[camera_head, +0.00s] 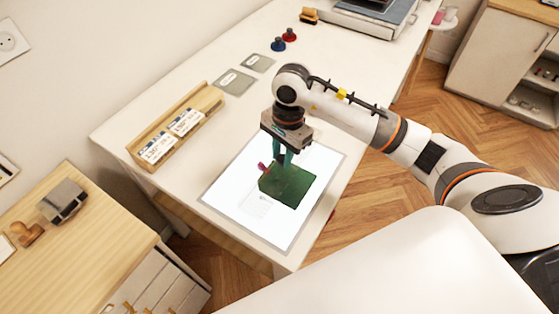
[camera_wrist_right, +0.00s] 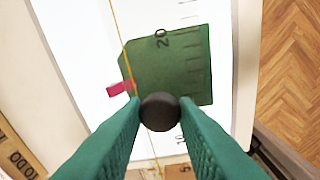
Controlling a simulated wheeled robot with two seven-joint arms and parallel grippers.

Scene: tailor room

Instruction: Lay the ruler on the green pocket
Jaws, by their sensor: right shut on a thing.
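The green pocket (camera_head: 292,186) lies flat on a white lit panel on the table. A thin yellow line runs along the ruler's left side. My right gripper (camera_head: 283,158) is shut on the ruler's dark round knob (camera_wrist_right: 160,112), above the pocket's near edge in the wrist view. I cannot tell whether the ruler touches the pocket. A pink tag (camera_wrist_right: 120,89) sticks out at the pocket's left edge. My left gripper is not in view.
The white panel (camera_head: 228,195) has bare room around the pocket. A wooden tray (camera_head: 207,101) with cards stands to the left. Two grey-green pieces (camera_head: 235,82) and red and blue knobbed items (camera_head: 284,40) lie farther back. The table's right edge is close by.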

